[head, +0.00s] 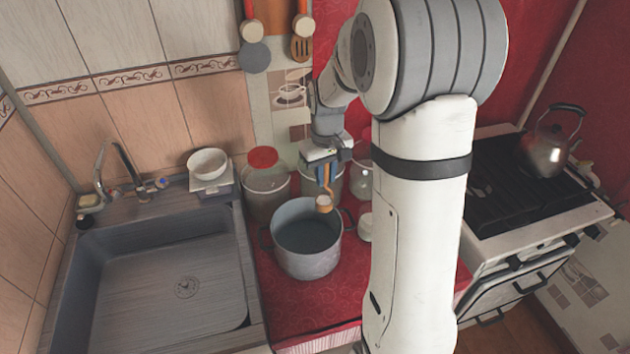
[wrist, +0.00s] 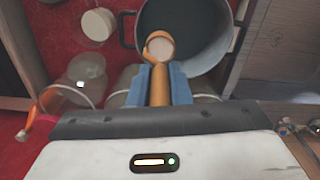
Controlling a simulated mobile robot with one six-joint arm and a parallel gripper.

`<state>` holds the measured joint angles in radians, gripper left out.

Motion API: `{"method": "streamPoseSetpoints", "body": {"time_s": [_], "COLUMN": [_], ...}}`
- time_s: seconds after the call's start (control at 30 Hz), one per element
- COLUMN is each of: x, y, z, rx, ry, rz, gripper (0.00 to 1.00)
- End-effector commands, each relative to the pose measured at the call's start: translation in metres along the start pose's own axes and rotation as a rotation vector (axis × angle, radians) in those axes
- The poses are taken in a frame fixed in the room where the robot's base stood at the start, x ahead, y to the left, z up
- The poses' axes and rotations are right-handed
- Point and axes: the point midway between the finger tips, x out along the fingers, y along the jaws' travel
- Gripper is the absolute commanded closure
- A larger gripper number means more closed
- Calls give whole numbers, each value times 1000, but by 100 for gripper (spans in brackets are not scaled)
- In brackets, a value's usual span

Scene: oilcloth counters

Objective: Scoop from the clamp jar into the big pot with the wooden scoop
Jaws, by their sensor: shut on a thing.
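My gripper (head: 327,160) is shut on the handle of the wooden scoop (head: 323,203). In the wrist view the scoop's round bowl (wrist: 160,47) shows pale matter inside and sits over the near rim of the big pot. The big grey pot (head: 300,262) stands open on the red counter, its inside dark; it also shows in the wrist view (wrist: 228,45). A clear glass jar (head: 361,182), perhaps the clamp jar, stands right of my gripper, partly hidden by my arm. It shows in the wrist view (wrist: 84,72) with a reddish-orange part beside it.
A greyish jar (head: 267,190) with a red disc above it stands left of my gripper; another jar (head: 336,187) is partly hidden behind it. The sink (head: 160,290) is left, the stove (head: 520,190) right.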

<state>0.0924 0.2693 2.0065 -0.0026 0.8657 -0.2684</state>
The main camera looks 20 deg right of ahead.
Motion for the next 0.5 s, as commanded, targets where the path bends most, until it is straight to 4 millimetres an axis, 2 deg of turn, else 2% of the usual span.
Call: {"method": "streamPoseSetpoints", "body": {"time_s": [0.17,0.5], "x": [10,34], "y": [-4,-27], "z": [-3,-7], "rx": [-4,-6], "ry": [-5,-18], "rz": [21,105], "gripper": [100,100]}}
